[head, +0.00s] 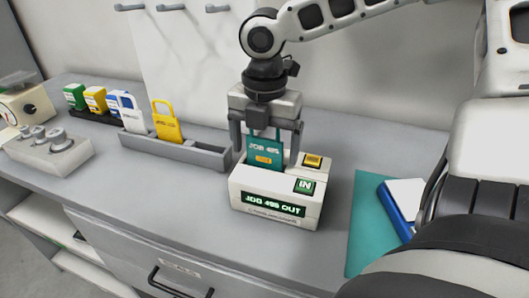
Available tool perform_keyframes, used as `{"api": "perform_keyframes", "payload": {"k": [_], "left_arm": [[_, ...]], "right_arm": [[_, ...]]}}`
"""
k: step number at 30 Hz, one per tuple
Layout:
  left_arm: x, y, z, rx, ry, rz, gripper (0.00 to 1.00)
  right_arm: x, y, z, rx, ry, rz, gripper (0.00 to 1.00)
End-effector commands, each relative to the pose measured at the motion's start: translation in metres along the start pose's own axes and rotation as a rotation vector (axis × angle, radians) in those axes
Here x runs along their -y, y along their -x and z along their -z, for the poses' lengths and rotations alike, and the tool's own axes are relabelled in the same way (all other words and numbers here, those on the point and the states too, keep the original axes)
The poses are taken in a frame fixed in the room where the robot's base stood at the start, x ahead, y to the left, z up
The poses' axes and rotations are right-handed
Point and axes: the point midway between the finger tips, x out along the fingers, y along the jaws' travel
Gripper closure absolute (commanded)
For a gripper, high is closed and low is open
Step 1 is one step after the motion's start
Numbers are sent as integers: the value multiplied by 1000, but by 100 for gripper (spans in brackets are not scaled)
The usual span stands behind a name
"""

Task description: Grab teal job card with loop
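The teal job card (265,148), marked "JOB 495", stands upright in the top of a white card terminal (243,197). The terminal's display reads "JOB 495 OUT". My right gripper (267,147) points down over the card from above. Its two fingers are wide apart, one on each side of the card's upper part, with small gaps showing, so it looks open. The card's loop is mostly hidden under the gripper body. My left gripper is not in view.
Further left are small coloured cards and a weight block (50,152). A teal mat (366,219) with a blue-white item (401,205) lies right.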

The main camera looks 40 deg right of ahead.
Motion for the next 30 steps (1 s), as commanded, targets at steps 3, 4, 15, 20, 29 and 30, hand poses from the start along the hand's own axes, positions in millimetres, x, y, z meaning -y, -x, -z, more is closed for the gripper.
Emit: {"api": "perform_keyframes", "payload": {"k": [3, 4, 15, 20, 29, 30], "left_arm": [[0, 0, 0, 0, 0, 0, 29], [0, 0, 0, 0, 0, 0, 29], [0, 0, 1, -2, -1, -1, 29], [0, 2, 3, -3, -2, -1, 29], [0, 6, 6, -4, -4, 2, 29], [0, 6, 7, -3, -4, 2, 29]], "right_arm": [[0, 0, 0, 0, 0, 0, 44], [0, 0, 0, 0, 0, 0, 53], [0, 2, 0, 1, 0, -1, 59], [-1, 14, 0, 1, -1, -4, 59], [-1, 68, 0, 2, -1, -6, 59], [-1, 77, -1, 3, -2, -7, 59]]}}
